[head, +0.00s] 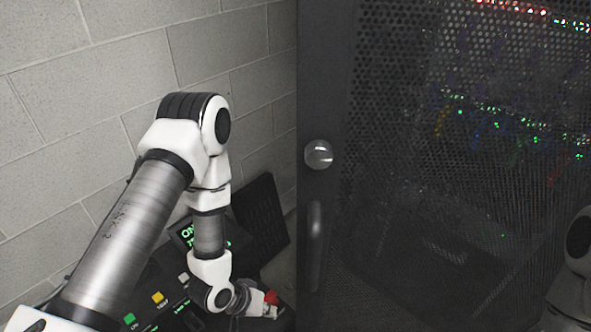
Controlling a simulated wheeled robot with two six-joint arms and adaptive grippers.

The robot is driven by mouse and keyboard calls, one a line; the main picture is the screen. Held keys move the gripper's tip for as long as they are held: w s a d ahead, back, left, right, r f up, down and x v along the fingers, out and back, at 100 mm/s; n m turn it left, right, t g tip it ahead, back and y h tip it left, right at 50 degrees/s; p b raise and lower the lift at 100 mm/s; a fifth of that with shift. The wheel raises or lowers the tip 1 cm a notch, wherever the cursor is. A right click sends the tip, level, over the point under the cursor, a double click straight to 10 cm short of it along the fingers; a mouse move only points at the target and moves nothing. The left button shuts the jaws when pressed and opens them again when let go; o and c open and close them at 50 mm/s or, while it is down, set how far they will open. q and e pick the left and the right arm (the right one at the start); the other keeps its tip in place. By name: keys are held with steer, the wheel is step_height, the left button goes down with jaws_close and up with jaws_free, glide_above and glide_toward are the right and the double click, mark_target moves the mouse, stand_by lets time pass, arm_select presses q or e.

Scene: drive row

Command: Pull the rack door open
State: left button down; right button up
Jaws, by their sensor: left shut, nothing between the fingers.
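The rack door (326,80) is a dark frame with a perforated mesh panel, filling the right half of the head view. It looks closed, with lights showing through the mesh. My right gripper is out of view; only a piece of that arm shows at the right edge.
A dark console (150,318) with green lettering and green, yellow and white buttons lies under my left arm. A dark panel (262,222) stands behind it. A grey block wall (90,110) is at the left. The space before the handle looks clear.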

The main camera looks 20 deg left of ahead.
mark_target(307, 197)
arm_select(q)
steer(key=w+r+n+t+h+p, duration=0.15)
steer(key=w+r+h, duration=0.25)
steer(key=w+r, duration=0.45)
steer(key=w+r+t+h+p, duration=0.2)
steer(key=w+r+t+h, duration=0.3)
steer(key=r, duration=0.6)
steer(key=s+a+r+m+g+h+p, duration=0.1)
steer(key=s+a+r+g+h, duration=0.2)
steer(key=r, duration=0.4)
steer(key=s+a+r+m+g+h+p, duration=0.1)
steer(key=a+r+m+g+h, duration=0.15)
steer(key=r+g, duration=0.4)
steer(key=shift+n+t+y, duration=0.3)
steer(key=shift+t+y, duration=0.05)
steer(key=shift+t, duration=0.35)
steer(key=d, duration=0.3)
steer(key=d+p, duration=0.1)
steer(key=d, duration=0.3)
steer(key=s+d+r, duration=0.1)
steer(key=d, duration=0.3)
steer(key=shift+d+p, duration=0.2)
steer(key=shift+p, duration=0.1)
steer(key=shift+s, duration=0.45)
steer(key=shift+d+f, duration=0.1)
steer(key=shift+w, duration=0.1)
